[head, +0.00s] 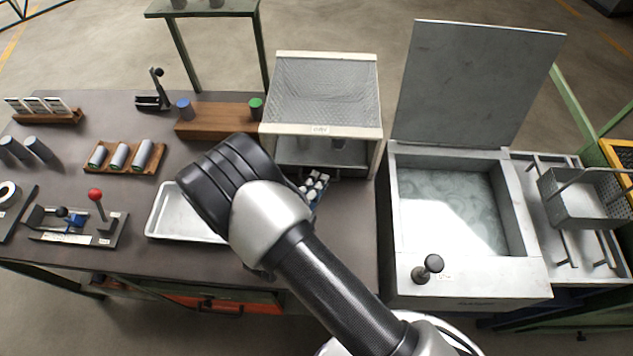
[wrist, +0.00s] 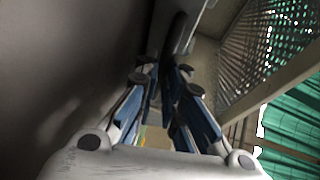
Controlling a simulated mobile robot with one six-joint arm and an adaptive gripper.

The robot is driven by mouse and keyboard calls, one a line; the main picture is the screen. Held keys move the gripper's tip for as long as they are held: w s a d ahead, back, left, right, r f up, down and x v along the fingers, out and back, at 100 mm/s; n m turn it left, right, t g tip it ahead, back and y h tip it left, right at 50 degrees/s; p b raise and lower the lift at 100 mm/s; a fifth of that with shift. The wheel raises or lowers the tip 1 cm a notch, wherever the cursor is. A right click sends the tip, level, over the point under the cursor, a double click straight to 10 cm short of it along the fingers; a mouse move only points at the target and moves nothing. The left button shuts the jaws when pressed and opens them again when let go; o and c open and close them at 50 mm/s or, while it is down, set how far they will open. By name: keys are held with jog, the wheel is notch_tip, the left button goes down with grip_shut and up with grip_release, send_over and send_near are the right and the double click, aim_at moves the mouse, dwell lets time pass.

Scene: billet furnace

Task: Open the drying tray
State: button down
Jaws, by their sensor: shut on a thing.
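A box with a mesh top and a pale frame (head: 320,129) stands at the back right of the bench. The same mesh shows on the right of the wrist view (wrist: 270,50). My gripper (wrist: 163,78) is at the front of this box, and its fingers are closed around a dark upright bar (wrist: 174,42). The bar looks like the drying tray's handle, with a pale strip behind it. In the head view my wrist hides most of the gripper and the bar. How far the tray is out cannot be seen.
A shallow white tray (head: 165,222) lies left of my wrist. An open furnace-like basin (head: 450,200) with a raised lid (head: 475,85) is to the right. Racks and a red-knobbed fixture (head: 97,210) fill the left bench.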

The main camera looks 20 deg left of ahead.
jog(key=s+d+p, duration=0.1)
jog(key=s, duration=0.5)
jog(key=s+d, duration=0.2)
jog(key=s, duration=0.4)
jog(key=s+d+p, duration=0.1)
jog(key=s, duration=0.6)
jog(key=shift+s+d+p, duration=0.1)
jog(key=shift+d+p, duration=0.25)
jog(key=c, duration=2)
grip_release()
jog(key=shift+o, duration=0.2)
jog(key=v, duration=1.2)
jog(key=shift+d+r, duration=0.1)
jog(key=shift+r, duration=0.05)
